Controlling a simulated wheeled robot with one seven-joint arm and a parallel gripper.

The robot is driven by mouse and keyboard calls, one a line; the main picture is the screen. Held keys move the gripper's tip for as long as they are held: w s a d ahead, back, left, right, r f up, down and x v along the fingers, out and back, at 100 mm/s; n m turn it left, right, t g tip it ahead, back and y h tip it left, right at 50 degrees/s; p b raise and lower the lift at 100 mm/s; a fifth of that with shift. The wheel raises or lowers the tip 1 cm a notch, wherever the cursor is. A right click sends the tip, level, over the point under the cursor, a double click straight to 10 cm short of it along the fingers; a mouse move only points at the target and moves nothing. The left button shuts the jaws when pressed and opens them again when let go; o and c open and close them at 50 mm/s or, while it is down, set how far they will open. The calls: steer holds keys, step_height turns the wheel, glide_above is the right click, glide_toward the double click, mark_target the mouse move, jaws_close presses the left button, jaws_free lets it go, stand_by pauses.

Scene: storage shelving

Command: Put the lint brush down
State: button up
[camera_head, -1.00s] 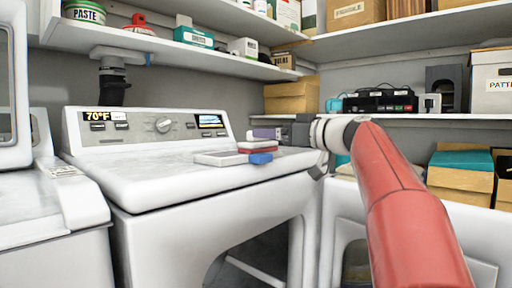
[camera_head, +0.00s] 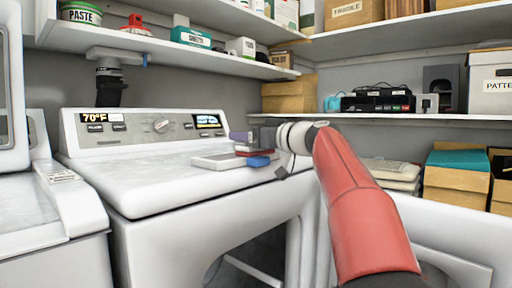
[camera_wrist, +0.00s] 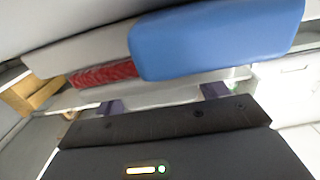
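The white machine's top (camera_head: 140,180) has free room to the left of the slab. Its raised control panel (camera_head: 145,125) stands behind. A shelf (camera_head: 180,53) with tubs and boxes hangs above. A shelf to the right holds a black device (camera_head: 378,101) and boxes.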

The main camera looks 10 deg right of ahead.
steer(key=c, duration=0.7)
steer(key=shift+r, duration=0.1)
step_height(320, 180, up, 18)
steer(key=p, duration=1.1)
